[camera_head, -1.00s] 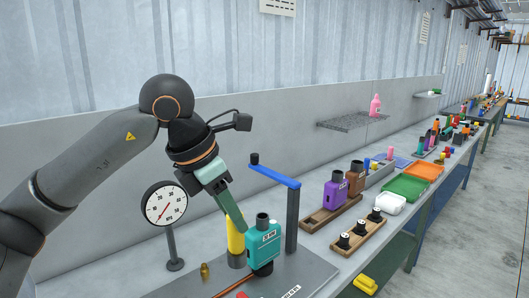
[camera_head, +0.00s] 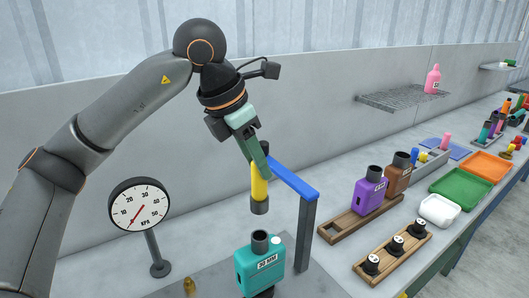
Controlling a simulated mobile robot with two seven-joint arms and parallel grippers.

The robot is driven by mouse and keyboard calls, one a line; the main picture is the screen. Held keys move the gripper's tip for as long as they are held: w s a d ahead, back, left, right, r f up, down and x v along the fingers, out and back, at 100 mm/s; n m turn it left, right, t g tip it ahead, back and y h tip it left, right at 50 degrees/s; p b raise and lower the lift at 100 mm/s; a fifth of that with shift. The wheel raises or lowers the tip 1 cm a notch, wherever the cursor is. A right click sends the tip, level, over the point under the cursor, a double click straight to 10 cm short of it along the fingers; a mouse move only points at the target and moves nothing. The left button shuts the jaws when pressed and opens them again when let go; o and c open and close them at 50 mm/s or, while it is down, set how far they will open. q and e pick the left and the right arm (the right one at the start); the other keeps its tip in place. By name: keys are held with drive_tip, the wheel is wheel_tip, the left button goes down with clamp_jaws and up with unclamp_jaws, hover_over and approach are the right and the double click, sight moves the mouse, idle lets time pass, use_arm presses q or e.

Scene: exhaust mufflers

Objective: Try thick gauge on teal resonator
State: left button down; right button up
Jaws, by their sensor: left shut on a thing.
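The teal resonator (camera_head: 259,265) stands upright on the grey plate in the lower middle, with a dark round neck on top and a white label. My left gripper (camera_head: 257,166) is shut on a yellow cylinder with a grey lower end (camera_head: 259,183), which appears to be the thick gauge. It holds the gauge nearly upright, with the grey end apart from the neck and above it in the picture. The gripper fingers hide part of the gauge's top. My right gripper is not in view.
A blue-armed post (camera_head: 304,235) stands close on the right of the resonator. A dial (camera_head: 139,205) on a stand is at the left. Purple (camera_head: 369,195) and brown (camera_head: 397,177) resonators stand in a wooden rack. Another wooden rack (camera_head: 392,250) holds black pieces.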

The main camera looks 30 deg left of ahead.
sight(253, 185)
use_arm(q)
drive_tip(key=shift+s+f+b, duration=0.2)
drive_tip(key=shift+f+b, duration=0.4)
drive_tip(key=shift+f, duration=0.1)
wheel_tip(253, 185, down, 4)
drive_tip(key=b, duration=0.3)
drive_tip(key=shift+w+f+b, duration=0.1)
drive_tip(key=shift+f+b, duration=0.15)
drive_tip(key=shift+b, duration=0.05)
idle(0.5)
drive_tip(key=shift+f+b, duration=0.5)
drive_tip(key=shift+f, duration=0.1)
drive_tip(key=shift+r, duration=0.15)
idle(0.8)
drive_tip(key=shift+r+p, duration=3)
drive_tip(key=shift+r, duration=0.45)
